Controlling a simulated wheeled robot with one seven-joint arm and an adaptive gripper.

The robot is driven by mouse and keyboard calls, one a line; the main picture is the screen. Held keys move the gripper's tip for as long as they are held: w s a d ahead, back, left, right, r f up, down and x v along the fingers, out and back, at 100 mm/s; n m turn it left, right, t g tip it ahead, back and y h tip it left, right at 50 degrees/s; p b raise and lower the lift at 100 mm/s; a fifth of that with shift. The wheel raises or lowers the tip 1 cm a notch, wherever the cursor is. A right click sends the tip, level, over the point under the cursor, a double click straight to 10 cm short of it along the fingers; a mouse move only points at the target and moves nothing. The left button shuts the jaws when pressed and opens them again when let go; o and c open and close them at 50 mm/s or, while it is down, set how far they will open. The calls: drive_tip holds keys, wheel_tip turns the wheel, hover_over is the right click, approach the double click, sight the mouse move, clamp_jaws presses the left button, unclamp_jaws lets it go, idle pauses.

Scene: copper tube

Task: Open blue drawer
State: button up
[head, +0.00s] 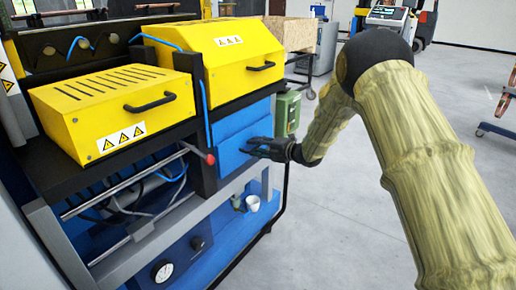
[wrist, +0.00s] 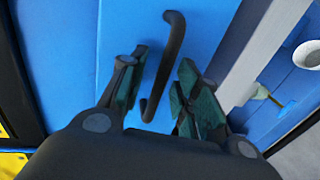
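The blue drawer (head: 236,126) is in the cabinet below the yellow housings, and its front looks flush with the cabinet. Its blue front (wrist: 215,30) fills much of the wrist view. A dark bar handle (wrist: 177,40) stands out from it. My gripper (wrist: 163,78) is open, with one green-padded finger on each side of the handle. The handle passes between the fingers, and I see gaps beside it; I cannot tell how deep it sits. In the head view my gripper (head: 252,148) is at the drawer front and hides the handle.
Yellow housings (head: 110,105) with black handles sit above. A red-tipped lever (head: 210,159) sticks out left of the drawer. A grey frame rail (wrist: 262,45) and a white cup (wrist: 308,55) lie beside and below it. A green box (head: 288,113) stands behind.

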clamp_jaws()
drive_tip(key=shift+d, duration=0.1)
